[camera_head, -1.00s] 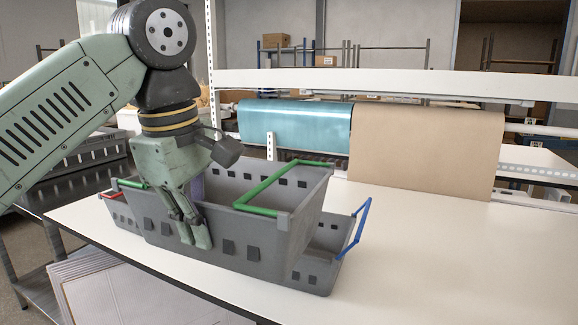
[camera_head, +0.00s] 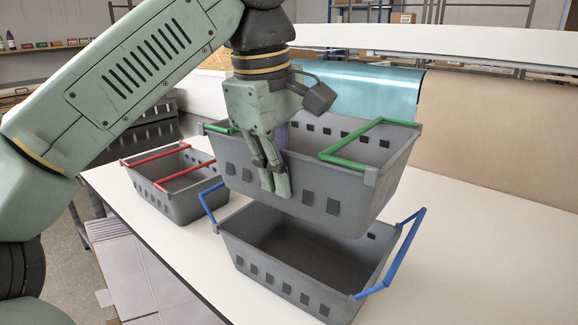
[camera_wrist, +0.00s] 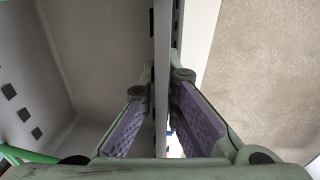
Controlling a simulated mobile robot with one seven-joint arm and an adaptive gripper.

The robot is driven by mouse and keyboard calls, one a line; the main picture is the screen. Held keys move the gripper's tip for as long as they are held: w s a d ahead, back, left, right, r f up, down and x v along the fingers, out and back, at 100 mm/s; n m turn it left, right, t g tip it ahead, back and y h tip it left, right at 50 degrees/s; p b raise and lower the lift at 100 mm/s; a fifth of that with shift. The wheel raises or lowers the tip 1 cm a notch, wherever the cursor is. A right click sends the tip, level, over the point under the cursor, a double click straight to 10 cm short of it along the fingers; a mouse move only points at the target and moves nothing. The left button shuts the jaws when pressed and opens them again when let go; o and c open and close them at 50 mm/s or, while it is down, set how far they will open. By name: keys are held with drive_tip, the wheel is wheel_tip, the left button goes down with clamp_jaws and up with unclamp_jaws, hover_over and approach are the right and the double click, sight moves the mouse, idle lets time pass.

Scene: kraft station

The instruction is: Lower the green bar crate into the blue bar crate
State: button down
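The green bar crate (camera_head: 322,204) is grey with green bars and hangs in the air, roughly level, in the head view. My gripper (camera_head: 277,180) is shut on its near long wall, and in the wrist view the fingers (camera_wrist: 166,115) sit on both sides of that wall (camera_wrist: 162,60). The blue bar crate (camera_head: 262,266) stands on the table below, with its blue bars swung outward at both ends. Its inside looks empty where it shows. The green bar crate is above and behind its opening and hides its far part; a gap shows between them at the front.
A grey crate with red bars (camera_head: 178,206) stands on the white table (camera_head: 450,275) to the left, close to the blue bar crate. The table is clear to the right. Blue and brown rolls (camera_head: 500,140) hang behind. Flat cardboard (camera_head: 150,275) leans beyond the table's left edge.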

drive_tip(key=f, duration=0.2)
drive_tip(key=b, duration=0.4)
hover_over(280, 268)
drive_tip(key=shift+w+a+f, duration=0.1)
drive_tip(key=shift+w+f, duration=0.1)
drive_tip(key=shift+f, duration=2.1)
drive_tip(key=shift+w+f, duration=0.15)
drive_tip(key=shift+f, duration=2.1)
drive_tip(key=shift+s+f, duration=0.15)
drive_tip(key=shift+f, duration=0.4)
drive_tip(key=c, duration=2.3)
unclamp_jaws()
drive_tip(key=o, duration=0.6)
drive_tip(key=shift+f, duration=0.1)
